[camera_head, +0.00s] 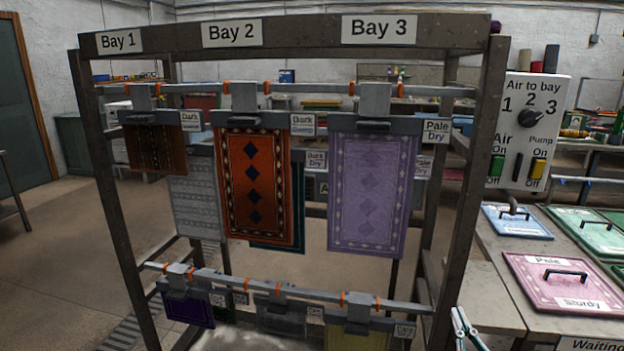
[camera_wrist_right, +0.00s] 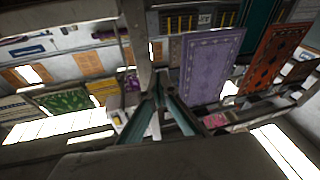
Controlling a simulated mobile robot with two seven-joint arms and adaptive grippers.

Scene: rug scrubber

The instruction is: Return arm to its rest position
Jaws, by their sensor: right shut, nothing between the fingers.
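My right gripper (camera_head: 460,314) shows at the bottom edge of the head view, right of the rack's front right post. Its teal fingers also show in the right wrist view (camera_wrist_right: 157,92), with the tips together and nothing held. Only the finger end shows in the head view; the rest of that arm is cut off by the frame. The gripper appears apart from the rack (camera_head: 466,196) and the bench (camera_head: 484,301). My left gripper and arm are in neither view.
The rack holds an orange rug (camera_head: 259,178), a lilac rug (camera_head: 369,193) and a dark brown rug (camera_head: 156,149). A control panel (camera_head: 527,130) stands at right. A pink handled board (camera_head: 566,283) and a blue one (camera_head: 517,222) lie nearby. Open floor (camera_head: 50,270) shows at left.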

